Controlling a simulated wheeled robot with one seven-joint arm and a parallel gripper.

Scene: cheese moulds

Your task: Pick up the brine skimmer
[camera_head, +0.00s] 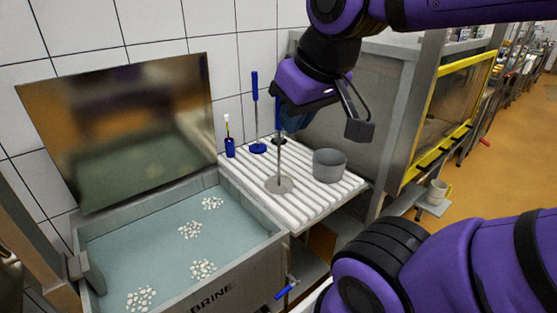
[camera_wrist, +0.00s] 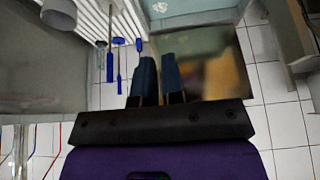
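The brine skimmer stands upright on the ribbed drain board, its round metal disc (camera_head: 279,185) on the slats and a thin rod rising from it. The rod's upper end is hidden behind or close to my gripper in the head view, where blue also shows. My gripper (camera_wrist: 159,60) is above the board. In the wrist view its two dark blue fingers are a little apart, with a narrow gap and nothing visibly held between them. The fingertips are not clear in the head view.
The brine tank (camera_head: 245,274) with white clumps floating in it is on the left. A grey cup (camera_head: 329,166) stands on the drain board (camera_head: 318,196). A blue-handled tool (camera_head: 255,100) and a small blue tool (camera_head: 229,147) stand near the tiled wall.

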